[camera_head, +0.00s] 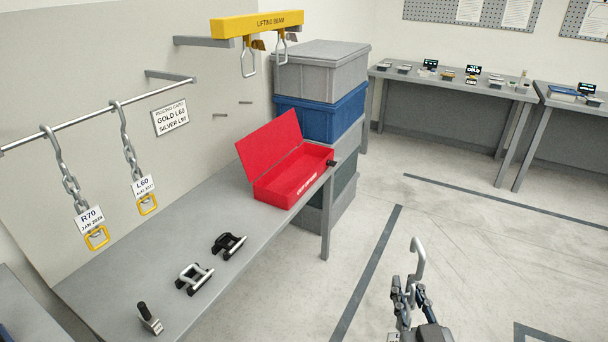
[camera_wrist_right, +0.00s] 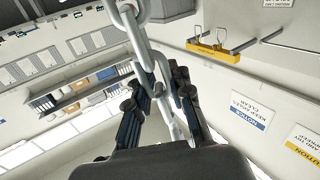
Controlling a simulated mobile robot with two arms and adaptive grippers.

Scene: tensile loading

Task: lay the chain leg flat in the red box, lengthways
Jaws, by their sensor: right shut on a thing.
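My right gripper (camera_head: 408,290) is low at the right of the head view, over the floor and well away from the bench. It is shut on a chain leg (camera_head: 418,255); in the head view only a silver curved part shows above the fingers. In the right wrist view, grey chain links (camera_wrist_right: 135,35) run up from between the dark fingers (camera_wrist_right: 165,95). The rest of the held chain is hidden. The red box (camera_head: 305,183) stands at the far end of the bench with its lid (camera_head: 268,147) raised. What lies inside cannot be made out. My left gripper is not in view.
Two chains with tags, R70 (camera_head: 90,220) and L60 (camera_head: 143,187), hang from a wall rail (camera_head: 80,122). Shackle-like pieces (camera_head: 195,278) lie on the grey bench (camera_head: 140,262). A yellow lifting beam (camera_head: 257,24) is above. Stacked crates (camera_head: 318,118) stand behind the box. Floor between is clear.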

